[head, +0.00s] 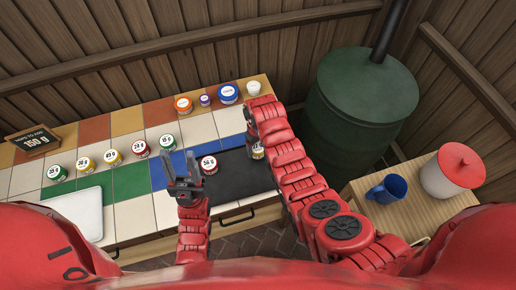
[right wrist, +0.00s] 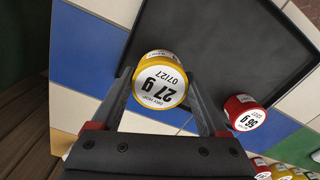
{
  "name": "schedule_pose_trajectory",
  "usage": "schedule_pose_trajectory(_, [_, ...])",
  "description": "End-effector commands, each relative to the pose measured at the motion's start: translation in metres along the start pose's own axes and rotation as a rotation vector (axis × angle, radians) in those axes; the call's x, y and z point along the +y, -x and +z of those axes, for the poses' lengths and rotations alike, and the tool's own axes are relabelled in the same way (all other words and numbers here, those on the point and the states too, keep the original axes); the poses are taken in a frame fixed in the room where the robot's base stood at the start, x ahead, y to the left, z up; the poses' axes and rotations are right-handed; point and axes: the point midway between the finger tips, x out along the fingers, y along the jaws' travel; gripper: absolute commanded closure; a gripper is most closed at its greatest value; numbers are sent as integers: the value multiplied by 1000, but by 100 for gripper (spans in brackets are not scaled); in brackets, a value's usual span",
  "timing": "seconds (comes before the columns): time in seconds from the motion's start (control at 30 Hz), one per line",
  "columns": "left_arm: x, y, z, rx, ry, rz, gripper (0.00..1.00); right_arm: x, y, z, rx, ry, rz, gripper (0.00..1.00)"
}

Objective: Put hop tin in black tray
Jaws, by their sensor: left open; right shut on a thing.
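The black tray (head: 238,182) lies on the tiled counter and also shows in the right wrist view (right wrist: 222,42). A red hop tin (head: 209,165), labelled 36 g in the right wrist view (right wrist: 244,112), stands in it. My right gripper (head: 257,143) is shut on a yellow hop tin marked 27 g (right wrist: 160,82), at the tray's edge in the right wrist view. I cannot tell whether this tin touches the tray. In the head view it is mostly hidden by my right arm. My left gripper (head: 180,165) is open and empty, left of the red tin.
Several hop tins, such as a green one (head: 57,173) and a red one (head: 140,148), stand in a row left of the tray. A white plate (head: 78,212) lies in front. Jars (head: 228,93) line the back, beside a 150 g sign (head: 33,140). A green barrel (head: 358,105) stands right.

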Motion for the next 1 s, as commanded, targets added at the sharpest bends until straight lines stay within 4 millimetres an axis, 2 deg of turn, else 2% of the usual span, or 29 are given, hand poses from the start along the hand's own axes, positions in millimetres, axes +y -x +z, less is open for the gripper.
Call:
schedule_pose_trajectory(0.27, [0,-4,-1,0,0,0,50,6,-1,-6,1,0,0,77])
schedule_pose_trajectory(0.47, [-1,-14,-2,0,0,0,50,5,-14,-4,-3,0,-2,77])
schedule_pose_trajectory(0.7, [0,-11,-2,0,0,0,50,6,-33,-5,-1,0,-1,77])
schedule_pose_trajectory(1.0, [0,-11,-2,0,0,0,50,6,-35,-6,2,1,0,77])
